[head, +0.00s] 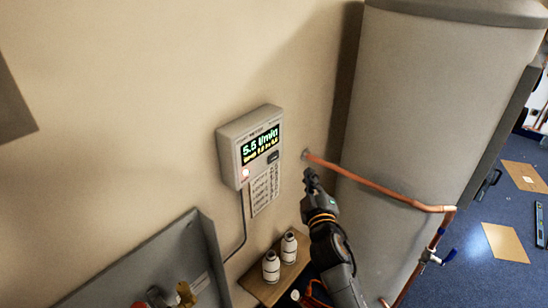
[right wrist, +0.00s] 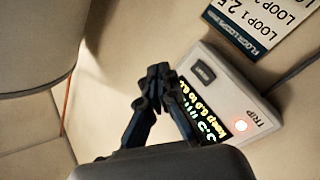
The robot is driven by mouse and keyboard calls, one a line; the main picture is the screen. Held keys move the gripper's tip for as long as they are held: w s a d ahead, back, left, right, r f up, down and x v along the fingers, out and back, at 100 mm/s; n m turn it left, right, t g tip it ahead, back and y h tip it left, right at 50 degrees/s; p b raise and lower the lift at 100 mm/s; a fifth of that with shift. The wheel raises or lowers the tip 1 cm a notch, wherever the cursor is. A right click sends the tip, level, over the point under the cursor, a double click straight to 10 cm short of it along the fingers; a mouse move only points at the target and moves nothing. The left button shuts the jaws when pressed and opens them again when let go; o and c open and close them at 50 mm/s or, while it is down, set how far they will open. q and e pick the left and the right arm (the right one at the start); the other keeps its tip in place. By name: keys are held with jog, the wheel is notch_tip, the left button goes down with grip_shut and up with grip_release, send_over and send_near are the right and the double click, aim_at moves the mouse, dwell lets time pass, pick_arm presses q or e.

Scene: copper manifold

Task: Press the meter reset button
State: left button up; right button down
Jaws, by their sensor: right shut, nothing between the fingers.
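The meter (head: 228,158) is a light grey box on the beige wall, with a lit display (head: 261,146) reading 5.5 l/min. A small dark button (head: 273,157) sits below the display at the right, and a red-white lamp (head: 245,173) glows at lower left. In the right wrist view the button (right wrist: 203,74) and the lamp (right wrist: 241,126), marked TRIP, are both clear. My right gripper (head: 311,176) is shut and empty, right of and a little below the meter. Its fingertips (right wrist: 159,76) appear left of the button, apart from it. My left gripper is not in view.
A printed label (head: 264,190) is below the meter, with a cable beside it. A copper pipe (head: 375,186) runs from the wall past the grey tank (head: 430,110), close to my right gripper. Two white bottles (head: 271,266) stand on a wooden shelf (head: 262,289) below.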

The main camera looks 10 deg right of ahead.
jog(key=b, duration=0.3)
send_near(279, 154)
jog(key=w+d, duration=0.3)
jog(key=shift+w+a+r+b, duration=0.2)
jog(key=shift+w+a+b, duration=0.4)
jog(key=shift+w+a, duration=0.25)
jog(key=shift+d, duration=0.1)
jog(key=shift+w, duration=0.1)
dwell(0.4)
jog(key=shift+w+a+b, duration=0.25)
jog(key=shift+b, duration=0.05)
jog(key=shift+w+a+b, duration=0.2)
jog(key=shift+w+b, duration=0.1)
dwell(0.8)
jog(key=shift+s+r, duration=0.1)
jog(key=shift+s+d+p, duration=0.45)
jog(key=shift+s+p, duration=0.05)
jog(key=shift+s, duration=0.1)
